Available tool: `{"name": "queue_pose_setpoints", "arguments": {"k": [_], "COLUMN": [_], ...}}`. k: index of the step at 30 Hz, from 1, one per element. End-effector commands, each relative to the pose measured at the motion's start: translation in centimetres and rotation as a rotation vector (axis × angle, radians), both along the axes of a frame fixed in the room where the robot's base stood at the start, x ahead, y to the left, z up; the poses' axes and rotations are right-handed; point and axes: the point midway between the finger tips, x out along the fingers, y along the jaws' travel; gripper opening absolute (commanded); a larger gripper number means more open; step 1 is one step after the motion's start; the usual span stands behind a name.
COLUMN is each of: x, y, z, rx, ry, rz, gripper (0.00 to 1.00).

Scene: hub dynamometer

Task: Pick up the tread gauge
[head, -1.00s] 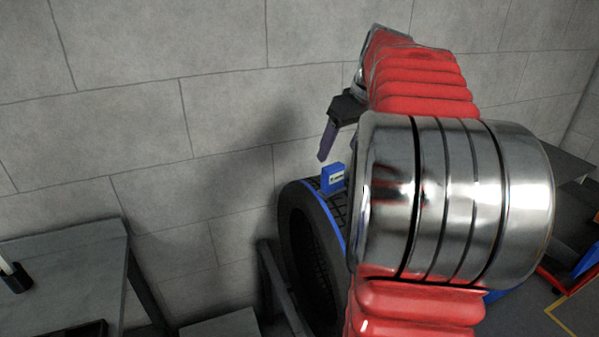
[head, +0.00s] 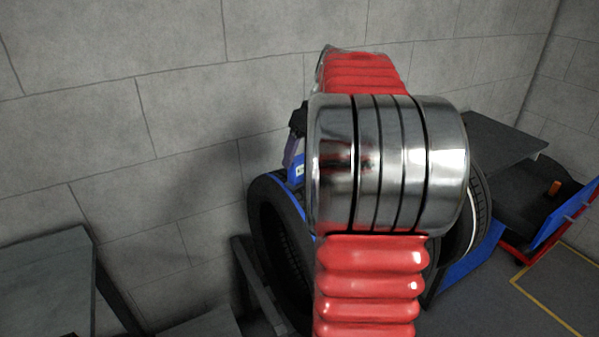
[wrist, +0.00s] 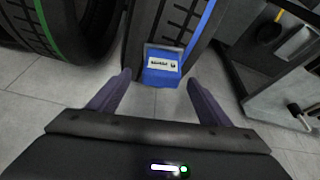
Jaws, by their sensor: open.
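The tread gauge is a small blue box with a white label. In the wrist view the tread gauge (wrist: 161,67) is by the blue-striped tyre (wrist: 205,22), centred in line with the gap between my fingertips. My gripper (wrist: 158,80) is open, one finger towards each side of the gauge, with no visible contact. In the head view the gauge (head: 296,169) sits on top of the tyre (head: 262,212), partly hidden by my arm. My gripper (head: 291,152) shows there just above and beside it, with one finger visible.
A green-striped tyre (wrist: 42,22) is at the upper left of the wrist view. In the head view a grey table (head: 45,275) stands at left, another table (head: 505,138) at right behind my arm. A grey block wall (head: 180,110) runs close behind the tyre.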

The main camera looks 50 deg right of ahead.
Motion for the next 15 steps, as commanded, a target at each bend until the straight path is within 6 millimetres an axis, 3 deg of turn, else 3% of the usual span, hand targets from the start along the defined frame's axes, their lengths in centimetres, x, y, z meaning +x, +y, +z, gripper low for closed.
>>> {"name": "queue_pose_setpoints", "arguments": {"k": [5,15], "x": [0.7,0.8], "y": [0.0,-0.1], "z": [-1.8,-2.0], "rx": [0.002,0.000], "ry": [0.002,0.000], "rz": [0.001,0.000], "gripper": [0.72,0.72]}}
